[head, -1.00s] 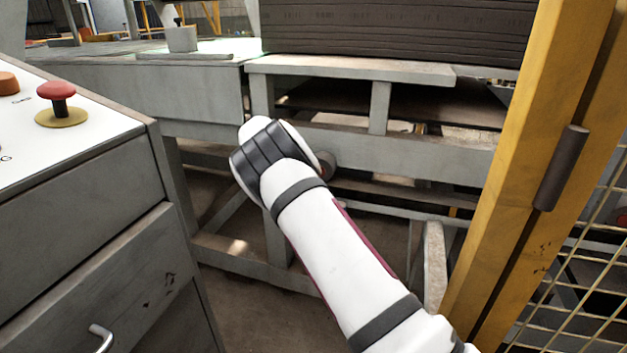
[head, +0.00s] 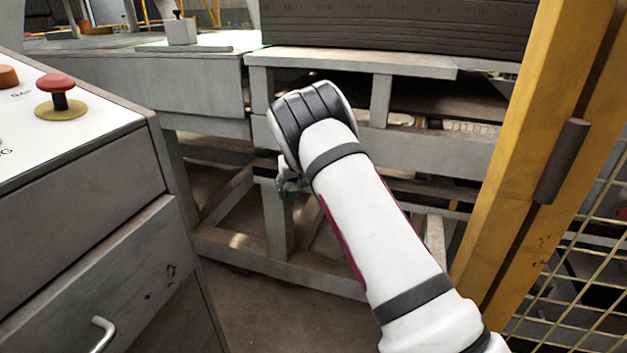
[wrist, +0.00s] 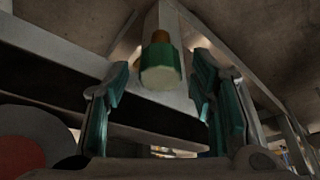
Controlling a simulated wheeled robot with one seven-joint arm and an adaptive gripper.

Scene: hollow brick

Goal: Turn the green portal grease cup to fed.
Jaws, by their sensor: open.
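The green grease cup (wrist: 161,70) shows in the wrist view, with a pale end face and a brass-coloured collar behind it. It is mounted on a grey post of the frame. My gripper (wrist: 158,82) is open, with one green-padded finger on each side of the cup in the picture. Gaps show between the cup and both fingers, and I cannot tell whether the fingertips reach its depth. In the head view my gripper (head: 286,182) is small and partly hidden behind my wrist, by the frame's leg. A small green patch there is too small to identify.
A grey steel frame (head: 400,150) surrounds my gripper. A console (head: 80,180) with a red mushroom button (head: 56,83) stands left. A yellow post (head: 520,150) with mesh fencing stands right. Dark stacked slabs (head: 395,28) lie above the frame. Floor shows between console and frame.

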